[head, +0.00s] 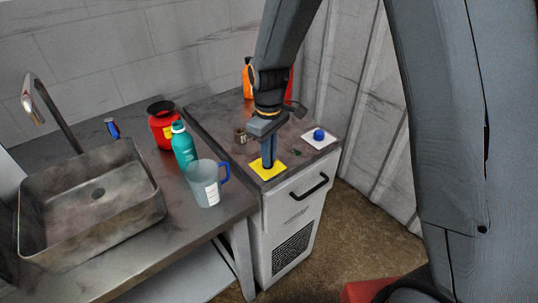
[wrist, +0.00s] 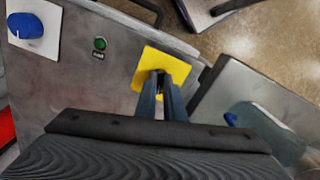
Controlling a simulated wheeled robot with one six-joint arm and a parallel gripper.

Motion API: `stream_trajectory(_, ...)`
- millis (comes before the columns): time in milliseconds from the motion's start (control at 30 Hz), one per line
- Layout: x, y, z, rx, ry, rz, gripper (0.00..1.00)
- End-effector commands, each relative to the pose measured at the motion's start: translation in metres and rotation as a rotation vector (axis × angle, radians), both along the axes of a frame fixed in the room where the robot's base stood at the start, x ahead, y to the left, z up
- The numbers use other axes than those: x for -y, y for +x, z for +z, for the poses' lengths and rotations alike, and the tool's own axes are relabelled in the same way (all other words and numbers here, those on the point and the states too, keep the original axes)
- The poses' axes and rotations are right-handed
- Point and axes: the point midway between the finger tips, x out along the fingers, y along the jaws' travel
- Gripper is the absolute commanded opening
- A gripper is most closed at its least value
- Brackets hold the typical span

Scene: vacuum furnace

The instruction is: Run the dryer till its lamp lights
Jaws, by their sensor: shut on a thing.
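The dryer seems to be the white cabinet (head: 290,215) with a grey metal top. On its top is a yellow plate (head: 266,171), also in the wrist view (wrist: 147,62). My gripper (head: 268,160) points down at this plate, its fingers shut on a small dark control there; the fingers mostly hide it. In the wrist view my fingertips (wrist: 161,82) meet over the plate. A small round green lamp (wrist: 100,44) with a dark label sits between the plate and a blue knob (wrist: 25,26); I cannot tell surely whether it is lit. The knob also shows in the head view (head: 319,134).
Left of the cabinet, a metal counter holds a clear jug (head: 205,185), a teal bottle (head: 183,146), a red container (head: 162,124) and a sink (head: 95,195). A small tin (head: 240,136) and an orange bottle (head: 247,80) stand on the cabinet. A black handle (head: 311,187) juts from its front.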

Motion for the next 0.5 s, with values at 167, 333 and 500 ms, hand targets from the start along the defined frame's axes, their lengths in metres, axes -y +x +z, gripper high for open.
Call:
stream_trajectory(167, -0.0004, 0.0015, 0.0014, 0.003, 0.001, 0.119, 0.0)
stream_trajectory(333, -0.0003, 0.002, 0.0015, 0.003, 0.001, 0.2, 0.0)
stream_trajectory(500, -0.0003, 0.0024, 0.0015, 0.005, 0.001, 0.245, 0.0)
